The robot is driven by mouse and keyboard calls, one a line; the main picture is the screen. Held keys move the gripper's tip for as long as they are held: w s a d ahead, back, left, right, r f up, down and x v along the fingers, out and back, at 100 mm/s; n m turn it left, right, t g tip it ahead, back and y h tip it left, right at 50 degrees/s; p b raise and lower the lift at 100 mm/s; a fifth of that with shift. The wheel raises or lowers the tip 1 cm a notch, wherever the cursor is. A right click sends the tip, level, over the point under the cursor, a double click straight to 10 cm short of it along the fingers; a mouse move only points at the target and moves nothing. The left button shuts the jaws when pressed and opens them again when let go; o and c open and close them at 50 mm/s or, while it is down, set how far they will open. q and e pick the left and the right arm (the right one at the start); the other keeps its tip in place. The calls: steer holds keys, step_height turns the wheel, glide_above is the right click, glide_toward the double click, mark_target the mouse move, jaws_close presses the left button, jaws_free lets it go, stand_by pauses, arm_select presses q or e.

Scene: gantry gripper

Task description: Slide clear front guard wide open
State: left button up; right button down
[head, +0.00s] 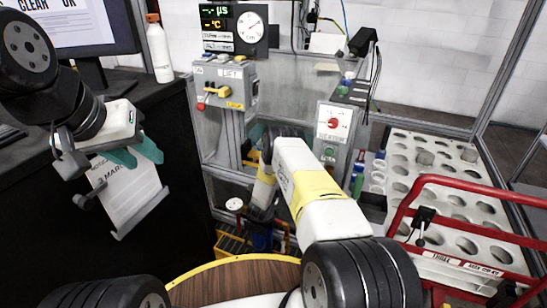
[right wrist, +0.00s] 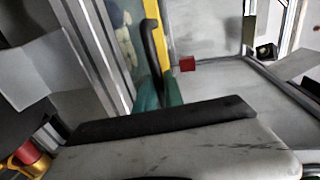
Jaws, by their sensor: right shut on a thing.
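In the right wrist view, my right gripper (right wrist: 160,88) has its green fingers closed around a black curved handle (right wrist: 150,40). The handle stands beside a yellow edge strip (right wrist: 158,30), which seems to belong to the clear front guard. The guard's clear panel is hard to make out. In the head view, my right arm reaches forward into the grey-framed cell and hides most of its gripper and the handle.
A grey control box (head: 226,84) is mounted on the frame left of my right arm. A panel with a red knob (head: 334,123) stands right of it. A white tray with round holes (head: 398,140) and a red-railed cart (head: 432,182) are at the right.

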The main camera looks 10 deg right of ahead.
steer(key=shift+f, duration=1.15)
steer(key=c, duration=1.5)
jaws_free()
steer(key=shift+o, duration=0.2)
steer(key=shift+s+r, duration=0.1)
steer(key=v, duration=0.7)
steer(key=shift+s+a, duration=0.2)
steer(key=shift+a, duration=0.05)
